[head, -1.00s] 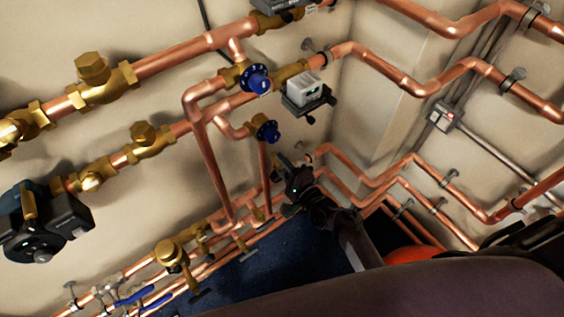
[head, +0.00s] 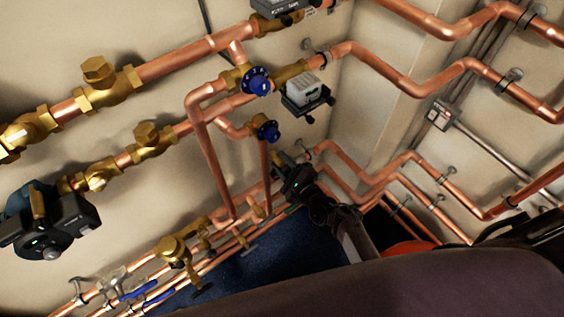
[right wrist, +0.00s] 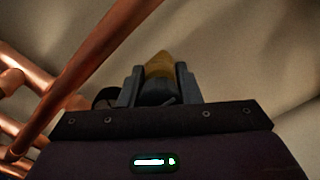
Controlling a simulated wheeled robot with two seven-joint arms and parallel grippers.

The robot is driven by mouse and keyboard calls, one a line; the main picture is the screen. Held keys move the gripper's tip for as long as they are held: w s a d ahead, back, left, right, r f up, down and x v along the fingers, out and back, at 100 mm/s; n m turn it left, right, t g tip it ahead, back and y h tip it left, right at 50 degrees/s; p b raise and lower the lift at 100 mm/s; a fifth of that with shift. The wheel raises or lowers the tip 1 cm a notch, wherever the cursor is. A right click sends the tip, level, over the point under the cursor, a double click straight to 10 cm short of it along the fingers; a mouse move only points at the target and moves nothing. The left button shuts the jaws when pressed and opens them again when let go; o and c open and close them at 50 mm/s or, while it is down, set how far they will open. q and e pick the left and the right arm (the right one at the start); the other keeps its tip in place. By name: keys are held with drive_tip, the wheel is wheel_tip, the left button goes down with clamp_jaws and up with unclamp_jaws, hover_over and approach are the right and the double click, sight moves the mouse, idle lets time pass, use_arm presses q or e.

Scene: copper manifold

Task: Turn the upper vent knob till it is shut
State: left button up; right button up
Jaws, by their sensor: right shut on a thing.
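My right gripper (head: 284,165) is at a small brass fitting (head: 277,158) beside the wall pipes, below the lower blue knob. In the right wrist view its two grey fingers (right wrist: 158,86) stand on either side of a dark piece, seemingly the vent knob (right wrist: 157,92), with the brass body (right wrist: 159,66) behind it. The gripper is shut on that piece. In the head view the hand hides most of the knob, so its turn angle cannot be told. My left gripper is not in view.
A blue dial knob (head: 257,81) and a smaller blue knob (head: 267,130) sit on the copper pipes above. A grey actuator box (head: 304,91) is to their right. A copper pipe (right wrist: 100,62) runs close left of the gripper in the wrist view.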

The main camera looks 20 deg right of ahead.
sight(289, 172)
drive_tip(key=o, duration=1)
drive_tip(key=shift+c, duration=0.2)
drive_tip(key=v, duration=0.8)
